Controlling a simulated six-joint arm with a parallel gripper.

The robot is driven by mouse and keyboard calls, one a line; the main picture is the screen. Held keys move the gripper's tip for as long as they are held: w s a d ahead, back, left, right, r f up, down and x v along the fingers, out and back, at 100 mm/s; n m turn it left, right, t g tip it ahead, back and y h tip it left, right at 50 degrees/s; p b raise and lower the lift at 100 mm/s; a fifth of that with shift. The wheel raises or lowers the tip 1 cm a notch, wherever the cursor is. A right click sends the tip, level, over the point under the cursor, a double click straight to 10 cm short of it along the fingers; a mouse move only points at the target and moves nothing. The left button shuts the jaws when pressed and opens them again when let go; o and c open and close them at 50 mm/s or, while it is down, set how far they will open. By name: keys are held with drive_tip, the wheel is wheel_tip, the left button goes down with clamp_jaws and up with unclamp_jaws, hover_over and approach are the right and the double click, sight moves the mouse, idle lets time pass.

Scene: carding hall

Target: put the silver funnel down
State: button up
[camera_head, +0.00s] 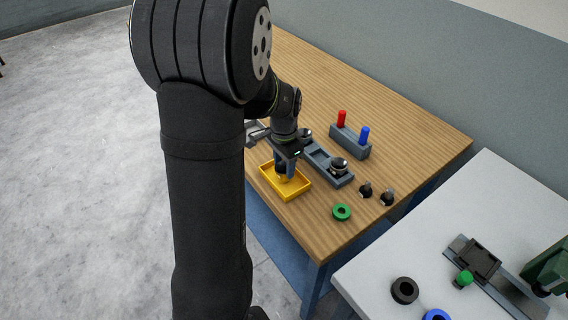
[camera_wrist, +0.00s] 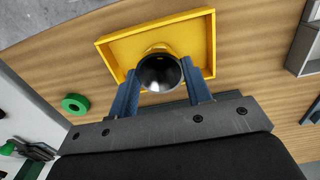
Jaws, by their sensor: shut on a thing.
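My gripper (camera_head: 284,168) points down over the yellow tray (camera_head: 298,193) on the wooden table. In the wrist view, its two blue fingers (camera_wrist: 161,90) are closed on the silver funnel (camera_wrist: 160,74), whose round, shiny, dark mouth faces the camera. The funnel is over the yellow tray (camera_wrist: 211,42), within its outline. A yellow-orange patch shows just behind the funnel's rim; I cannot tell what it is. The funnel's lower end is hidden, so I cannot tell whether it touches the tray floor. In the head view, the fingers mostly hide it.
A grey holder (camera_head: 320,157) with round metallic pieces stands beside the tray. Behind it, a grey block (camera_head: 350,142) carries red and blue pegs. A green ring (camera_head: 342,212) and two small dark pieces (camera_head: 375,193) lie to the right. A white table (camera_head: 470,210) adjoins.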

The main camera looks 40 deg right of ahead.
drive_tip(key=shift+f, duration=0.2)
drive_tip(key=o, duration=1.1)
wheel_tip(320, 180, up, 12)
drive_tip(key=shift+r, duration=0.15)
wheel_tip(320, 180, down, 12)
drive_tip(key=shift+r, duration=1.9)
